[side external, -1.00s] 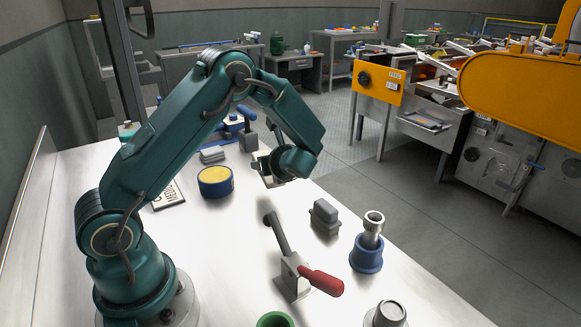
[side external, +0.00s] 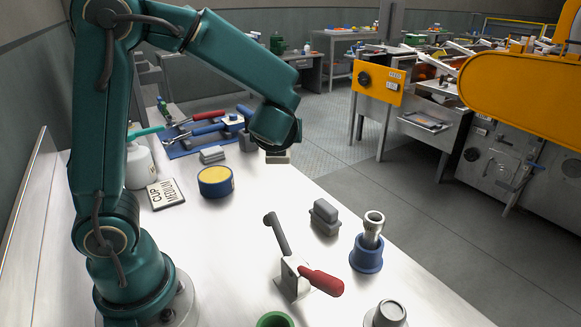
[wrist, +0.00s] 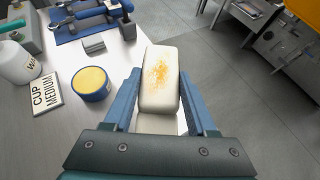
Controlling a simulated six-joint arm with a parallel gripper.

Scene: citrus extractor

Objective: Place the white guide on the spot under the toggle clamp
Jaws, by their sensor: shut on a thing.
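The white guide, a pale block with orange stains on its face, shows large in the wrist view (wrist: 160,78), between the two blue fingers of my gripper (wrist: 160,100). My gripper is shut on it. In the side external view, my gripper (side external: 276,147) hangs over the table's far right edge, and only a small part of the guide (side external: 278,158) shows below it. The toggle clamp (side external: 293,277), with a red handle and dark arm, stands on the near part of the table, well away from my gripper. I cannot make out the spot under the clamp.
A grey block (side external: 325,216) and a blue holder (side external: 367,253) with a metal piece stand right of the clamp. A yellow-topped blue tin (side external: 215,182), a cup sign (side external: 165,194) and a white bottle (side external: 138,165) stand farther back. The table between tin and clamp is clear.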

